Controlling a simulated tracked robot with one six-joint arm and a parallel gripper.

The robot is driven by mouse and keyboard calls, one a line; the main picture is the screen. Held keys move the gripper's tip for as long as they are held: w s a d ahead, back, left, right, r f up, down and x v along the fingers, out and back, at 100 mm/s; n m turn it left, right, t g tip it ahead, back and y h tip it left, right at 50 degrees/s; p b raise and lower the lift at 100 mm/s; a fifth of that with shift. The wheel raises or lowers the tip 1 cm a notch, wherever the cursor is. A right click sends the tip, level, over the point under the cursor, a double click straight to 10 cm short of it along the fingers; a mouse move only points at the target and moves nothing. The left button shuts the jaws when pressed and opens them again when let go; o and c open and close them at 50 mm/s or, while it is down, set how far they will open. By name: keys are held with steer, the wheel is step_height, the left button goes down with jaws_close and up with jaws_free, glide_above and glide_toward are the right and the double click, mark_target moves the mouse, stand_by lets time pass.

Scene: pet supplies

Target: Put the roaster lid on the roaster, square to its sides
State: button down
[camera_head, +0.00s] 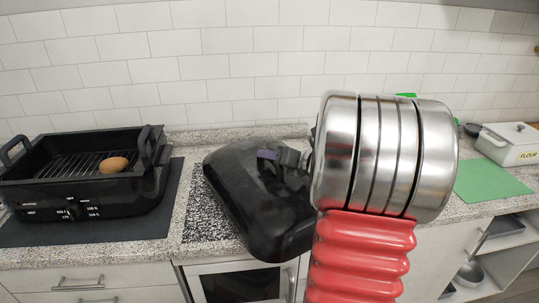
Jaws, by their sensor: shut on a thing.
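The roaster (84,190) is a black open box on the counter at the left, with side handles, a control dial in front and a wire rack inside. A brown egg-shaped item (112,164) lies on the rack. The black roaster lid (258,203) is tilted in the middle of the view, right of the roaster and apart from it. My gripper (282,158) is shut on the lid at its handle. My arm's metal and red links hide the lid's right part and most of the gripper.
A dark mat (40,233) lies under the roaster. A speckled patch (204,214) lies on the counter beside the lid. A green mat (490,178) and a white box marked FLOUR (512,146) are at the right. The tiled wall (220,70) stands behind.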

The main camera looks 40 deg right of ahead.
mark_target(264, 165)
steer(key=shift+r, duration=0.1)
steer(key=shift+f, duration=1.9)
steer(key=c, duration=1.6)
jaws_free()
steer(key=shift+f, duration=0.1)
steer(key=v, duration=1.2)
